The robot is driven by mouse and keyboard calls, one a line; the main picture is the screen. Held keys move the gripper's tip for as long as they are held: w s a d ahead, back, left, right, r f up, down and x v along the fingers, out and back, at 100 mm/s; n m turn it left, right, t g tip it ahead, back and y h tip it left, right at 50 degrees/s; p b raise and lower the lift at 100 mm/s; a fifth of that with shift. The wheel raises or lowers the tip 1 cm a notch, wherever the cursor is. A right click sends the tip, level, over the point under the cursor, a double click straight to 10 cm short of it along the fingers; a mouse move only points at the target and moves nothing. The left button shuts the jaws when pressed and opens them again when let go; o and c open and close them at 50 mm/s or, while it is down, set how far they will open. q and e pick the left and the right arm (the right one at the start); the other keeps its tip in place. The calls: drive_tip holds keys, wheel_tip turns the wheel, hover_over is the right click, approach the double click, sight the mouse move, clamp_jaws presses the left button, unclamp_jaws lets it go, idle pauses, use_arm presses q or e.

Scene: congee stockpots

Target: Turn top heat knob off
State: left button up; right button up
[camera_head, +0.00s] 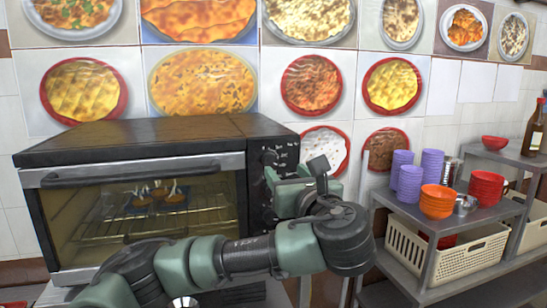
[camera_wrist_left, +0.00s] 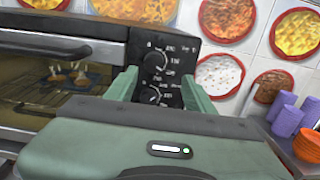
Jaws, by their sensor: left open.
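The toaster oven (camera_head: 150,150) stands on the left with its glass door shut. Its black control panel is on the right side of the front. The top knob (camera_head: 270,157) shows in the head view above my left gripper (camera_head: 295,180). In the left wrist view the top knob (camera_wrist_left: 155,60) and a lower knob (camera_wrist_left: 150,95) are both visible, with white markings beside them. My left gripper's two green fingers are apart in front of the panel, one on each side of the knobs, and nothing is held. Contact with a knob cannot be told. The lower panel is hidden in the head view.
A metal shelf (camera_head: 385,199) on the right holds purple cups (camera_head: 411,182), orange bowls (camera_head: 438,201) and red bowls (camera_head: 487,187). A cream basket (camera_head: 470,257) sits below. A dark bottle (camera_head: 533,130) stands at the far right. Food pictures cover the wall.

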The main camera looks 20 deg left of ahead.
sight(272, 163)
use_arm(q)
drive_tip(key=p+x, duration=0.1)
drive_tip(key=x, duration=0.1)
drive_tip(key=p+x, duration=0.4)
drive_tip(key=x, duration=0.1)
drive_tip(key=shift+s+a+f, duration=0.1)
drive_tip(key=shift+s+a, duration=0.15)
drive_tip(key=shift+a, duration=0.2)
drive_tip(key=shift+w+a+f+p, duration=0.15)
drive_tip(key=shift+w+p, duration=0.15)
drive_tip(key=shift+s, duration=0.1)
clamp_jaws()
